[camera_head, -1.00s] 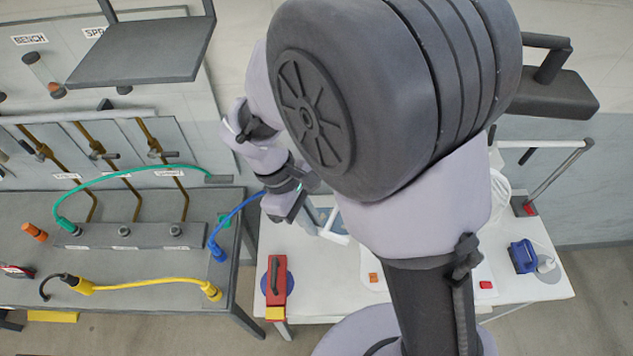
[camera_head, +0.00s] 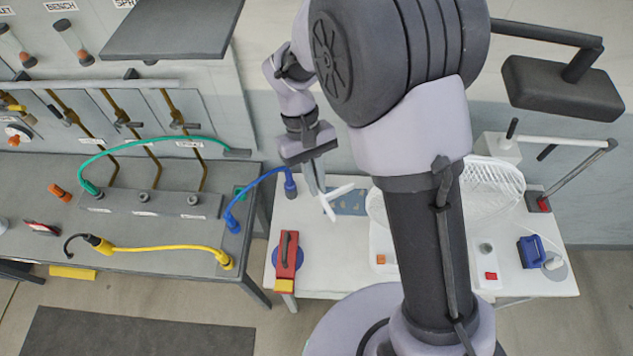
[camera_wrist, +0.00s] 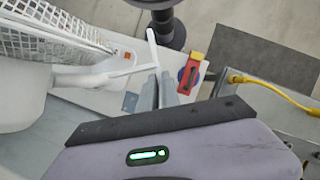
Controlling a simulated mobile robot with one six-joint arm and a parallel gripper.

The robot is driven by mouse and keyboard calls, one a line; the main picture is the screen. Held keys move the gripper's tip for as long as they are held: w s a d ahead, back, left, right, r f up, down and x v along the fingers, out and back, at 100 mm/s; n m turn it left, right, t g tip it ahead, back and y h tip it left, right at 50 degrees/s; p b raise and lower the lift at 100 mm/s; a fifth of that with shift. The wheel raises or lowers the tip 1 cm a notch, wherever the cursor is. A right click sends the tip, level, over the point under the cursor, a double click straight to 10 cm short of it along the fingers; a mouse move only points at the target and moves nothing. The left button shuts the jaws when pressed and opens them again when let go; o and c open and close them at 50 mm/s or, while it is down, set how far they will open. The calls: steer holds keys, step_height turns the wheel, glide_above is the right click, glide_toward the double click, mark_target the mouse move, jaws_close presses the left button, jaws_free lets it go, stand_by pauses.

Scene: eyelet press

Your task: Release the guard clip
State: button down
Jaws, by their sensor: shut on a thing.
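My gripper (camera_head: 321,188) points down over the white table, and its grey fingers (camera_wrist: 163,90) also show in the wrist view. They are closed at a white T-shaped handle (camera_head: 337,197), whose crossbar (camera_wrist: 153,50) and stem show in the wrist view. The stem runs left toward a white body beside a white mesh guard (camera_wrist: 60,24). In the head view the mesh guard (camera_head: 497,180) is partly hidden behind my arm. I cannot tell for certain whether the T-handle is the guard clip. The exact contact at the fingertips is too small to see.
A red clamp-like block (camera_head: 287,262) with a yellow end lies at the table's left front. A blue cable (camera_head: 262,185) bridges from the grey bench (camera_head: 165,245) to the table. A blue tool (camera_head: 531,254) stands at the right. A dark shelf (camera_head: 172,28) hangs upper left.

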stand_by(0.4)
steer(key=c, duration=1.6)
jaws_free()
steer(key=shift+o, duration=0.2)
steer(key=p+v, duration=0.1)
steer(key=v, duration=1.1)
steer(key=shift+w, duration=0.15)
